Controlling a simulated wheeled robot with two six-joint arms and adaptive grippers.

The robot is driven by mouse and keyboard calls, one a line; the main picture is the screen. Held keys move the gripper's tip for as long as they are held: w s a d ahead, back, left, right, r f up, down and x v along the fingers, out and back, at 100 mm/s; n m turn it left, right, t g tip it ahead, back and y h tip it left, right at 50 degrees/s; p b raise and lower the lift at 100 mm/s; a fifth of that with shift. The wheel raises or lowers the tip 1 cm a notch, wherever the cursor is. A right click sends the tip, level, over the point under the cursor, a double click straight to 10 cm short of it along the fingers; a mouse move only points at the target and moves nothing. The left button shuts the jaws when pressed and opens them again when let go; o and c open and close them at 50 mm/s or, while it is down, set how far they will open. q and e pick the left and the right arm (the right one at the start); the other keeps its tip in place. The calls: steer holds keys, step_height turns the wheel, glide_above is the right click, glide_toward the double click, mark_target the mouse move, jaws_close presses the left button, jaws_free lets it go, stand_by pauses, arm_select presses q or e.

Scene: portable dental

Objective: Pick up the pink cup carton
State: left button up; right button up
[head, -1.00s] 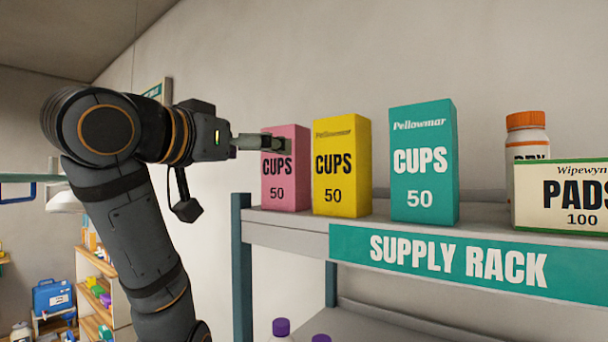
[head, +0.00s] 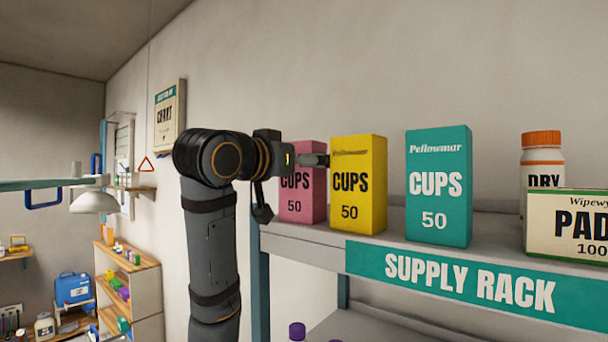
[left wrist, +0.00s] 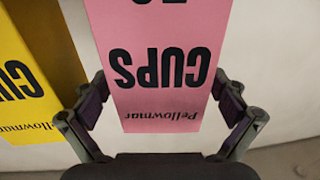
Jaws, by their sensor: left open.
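The pink cup carton (head: 302,207) stands upright at the left end of the supply rack's top shelf. My left gripper (head: 316,160) is at its upper part in the head view, covering some of its front and right edge. In the left wrist view the carton (left wrist: 158,30) appears upside down, between the two spread fingers of the open gripper (left wrist: 162,88). Whether the fingers touch its sides I cannot tell. My right gripper is not in view.
A yellow cup carton (head: 358,185) stands close to the right of the pink one, with a teal carton (head: 438,190) beyond it. An orange-capped bottle (head: 541,160) and a pads box (head: 570,222) stand farther right. A wall is behind the rack.

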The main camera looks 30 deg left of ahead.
arm_select(q)
steer(key=shift+s, duration=0.25)
steer(key=c, duration=0.6)
steer(key=shift+w, duration=0.1)
steer(key=c, duration=0.7)
steer(key=shift+c, duration=0.2)
